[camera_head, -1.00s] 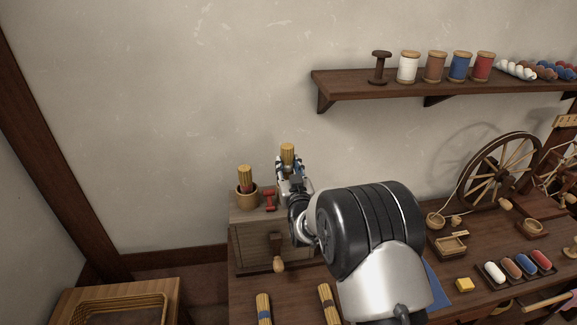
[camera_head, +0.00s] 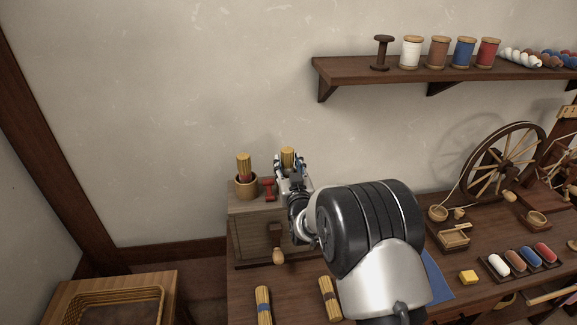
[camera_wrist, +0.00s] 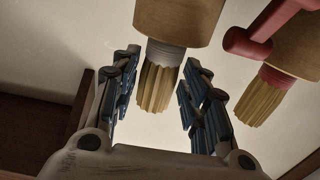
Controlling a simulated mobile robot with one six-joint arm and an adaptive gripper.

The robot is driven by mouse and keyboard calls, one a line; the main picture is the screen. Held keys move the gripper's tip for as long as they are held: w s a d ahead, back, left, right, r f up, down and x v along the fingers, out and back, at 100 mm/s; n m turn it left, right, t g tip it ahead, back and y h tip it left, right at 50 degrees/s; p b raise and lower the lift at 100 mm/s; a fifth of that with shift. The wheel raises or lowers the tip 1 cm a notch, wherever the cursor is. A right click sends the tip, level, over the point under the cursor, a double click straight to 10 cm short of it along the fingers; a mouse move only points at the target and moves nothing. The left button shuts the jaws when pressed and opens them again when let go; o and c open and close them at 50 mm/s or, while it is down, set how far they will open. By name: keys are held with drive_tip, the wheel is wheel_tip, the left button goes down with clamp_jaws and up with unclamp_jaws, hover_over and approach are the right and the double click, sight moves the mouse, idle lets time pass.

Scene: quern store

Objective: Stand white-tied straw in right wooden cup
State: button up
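The white-tied straw (camera_head: 288,154) stands upright in the head view, between the fingers of my gripper (camera_head: 291,163). In the wrist view the picture is upside down. There the straw (camera_wrist: 158,88), with its pale tie (camera_wrist: 166,55), rises from the right wooden cup (camera_wrist: 180,22). My gripper (camera_wrist: 163,62) is open, with a finger on each side of the straw and a narrow gap on the left. My gripper and arm hide the right cup in the head view.
The left wooden cup (camera_head: 246,187) holds red-tied straw (camera_head: 243,165). A red spool-like piece (camera_head: 269,190) stands close beside my gripper. Both are on a wooden chest (camera_head: 250,230). Two more straw bundles lie in front. A shelf (camera_head: 440,72) with spools is at upper right.

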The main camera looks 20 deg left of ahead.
drive_tip(key=shift+o, duration=1.3)
drive_tip(key=v, duration=1.2)
